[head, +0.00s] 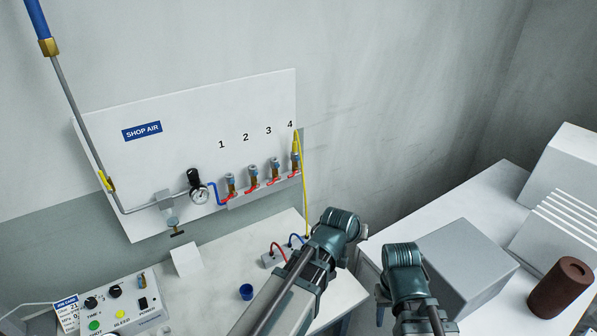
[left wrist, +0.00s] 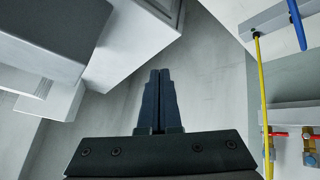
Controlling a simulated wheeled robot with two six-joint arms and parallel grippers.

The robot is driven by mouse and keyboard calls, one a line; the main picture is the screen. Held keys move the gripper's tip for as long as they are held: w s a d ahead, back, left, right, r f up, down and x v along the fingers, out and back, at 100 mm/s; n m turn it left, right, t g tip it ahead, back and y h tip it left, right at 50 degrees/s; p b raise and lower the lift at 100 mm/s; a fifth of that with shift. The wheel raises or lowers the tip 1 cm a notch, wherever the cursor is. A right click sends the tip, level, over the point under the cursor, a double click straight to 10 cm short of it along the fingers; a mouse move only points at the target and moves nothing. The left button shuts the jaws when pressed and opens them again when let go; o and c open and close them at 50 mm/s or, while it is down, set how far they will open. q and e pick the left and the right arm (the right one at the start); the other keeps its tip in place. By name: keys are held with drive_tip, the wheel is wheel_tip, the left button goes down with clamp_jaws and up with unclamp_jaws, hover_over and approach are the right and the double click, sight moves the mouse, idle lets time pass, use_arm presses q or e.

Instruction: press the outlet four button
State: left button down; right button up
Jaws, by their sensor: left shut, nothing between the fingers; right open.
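Outlet four (head: 296,160) is the rightmost fitting of the row on the white shop-air panel (head: 110,120), under the number 4. It has a brass and blue-grey body, and a yellow hose (head: 304,185) runs down from it. Its button is too small to make out. My left gripper (left wrist: 160,88) is shut and empty in the left wrist view, apart from the outlets; my left wrist hides its fingers in the head view. Two red-handled outlets show at that view's right edge; I cannot tell their numbers. My right gripper (head: 383,305) is open, low and right of the panel.
A hose block (head: 275,257) sits on the bench, with a blue cup (head: 246,291) and a control box (head: 118,305) to its left. A grey box (head: 465,262) and a brown cylinder (head: 560,287) stand at the right. Bare wall lies right of the panel.

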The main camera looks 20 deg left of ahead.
use_arm(q)
drive_tip(key=w+a+n+t+b, duration=0.4)
drive_tip(key=w+a+t+b, duration=0.2)
drive_tip(key=w, duration=0.4)
drive_tip(key=w+a+r+n+t+y+b, duration=0.1)
drive_tip(key=a+r+n+t+y+b, duration=0.1)
drive_tip(key=a, duration=0.3)
drive_tip(key=w+a+r+n+t+y+b, duration=0.2)
drive_tip(key=a+r+n+t+b, duration=0.1)
drive_tip(key=a, duration=0.3)
drive_tip(key=shift+a+r+n, duration=0.2)
drive_tip(key=shift+r+n, duration=0.15)
drive_tip(key=shift+n, duration=0.25)
use_arm(e)
wheel_tip(320, 180, down, 13)
use_arm(q)
drive_tip(key=shift+w, duration=0.25)
use_arm(e)
drive_tip(key=shift+a, duration=0.1)
